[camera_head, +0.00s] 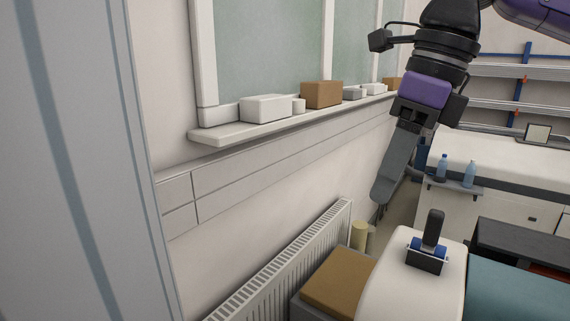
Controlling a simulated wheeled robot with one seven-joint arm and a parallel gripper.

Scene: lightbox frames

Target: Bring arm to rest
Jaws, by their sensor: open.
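My arm comes in from the top right, black and purple, and reaches downward. My gripper (382,205) hangs below the wrist, with a long grey finger pointing down and slightly left. It is open and I see nothing held in it. It appears in front of the wall and the far bench area, clear of the things below. The second finger is mostly hidden from this angle.
A window sill (222,132) on the left carries several boxes, with a radiator (285,265) below. A lint-roller-like tool (427,255) stands on a white surface (385,295) beside a brown box (338,280). Bottles (469,174) stand on a shelf at right.

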